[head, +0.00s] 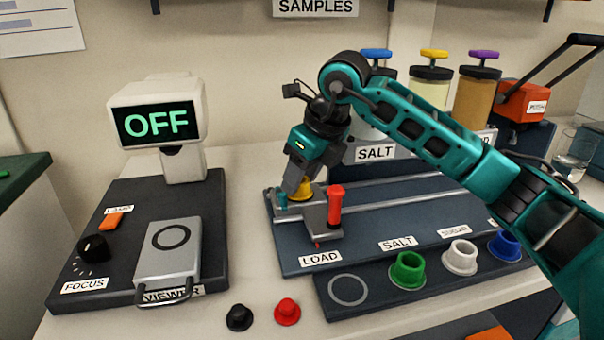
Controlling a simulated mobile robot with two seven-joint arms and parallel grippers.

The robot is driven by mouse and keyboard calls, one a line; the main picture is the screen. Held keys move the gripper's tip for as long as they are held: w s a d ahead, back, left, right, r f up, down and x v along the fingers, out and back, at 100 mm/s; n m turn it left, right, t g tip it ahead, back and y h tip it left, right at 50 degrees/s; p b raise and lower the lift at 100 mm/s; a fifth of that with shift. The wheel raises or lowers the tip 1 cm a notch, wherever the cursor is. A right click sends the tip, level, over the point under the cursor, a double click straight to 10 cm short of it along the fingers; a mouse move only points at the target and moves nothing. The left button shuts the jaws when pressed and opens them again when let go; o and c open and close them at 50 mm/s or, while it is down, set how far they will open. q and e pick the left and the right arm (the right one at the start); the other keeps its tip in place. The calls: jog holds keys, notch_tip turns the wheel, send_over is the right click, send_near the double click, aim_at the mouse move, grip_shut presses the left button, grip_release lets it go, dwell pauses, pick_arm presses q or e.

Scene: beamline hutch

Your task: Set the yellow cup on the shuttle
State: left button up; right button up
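The yellow cup (303,188) is at the grey shuttle (318,222), at the LOAD end of the rail board. A gripper finger partly hides it, and I cannot tell whether its base touches the shuttle. The shuttle carries a red upright handle (335,205) on its right. My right gripper (295,187) points down with its fingertips at the cup. One finger overlaps the cup in the picture, so whether the fingers press on it cannot be seen. My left gripper is not in view.
A viewer (160,130) reading OFF stands at left. A black cup (239,317) and a red cup (287,311) are on the table in front. Green (407,270), white (460,257) and blue (505,246) cups stand right of an empty ring (347,289). Dispensers (430,85) stand behind.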

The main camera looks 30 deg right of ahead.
jog(key=o, duration=0.3)
jog(key=p+v, duration=0.2)
jog(key=v, duration=1.1)
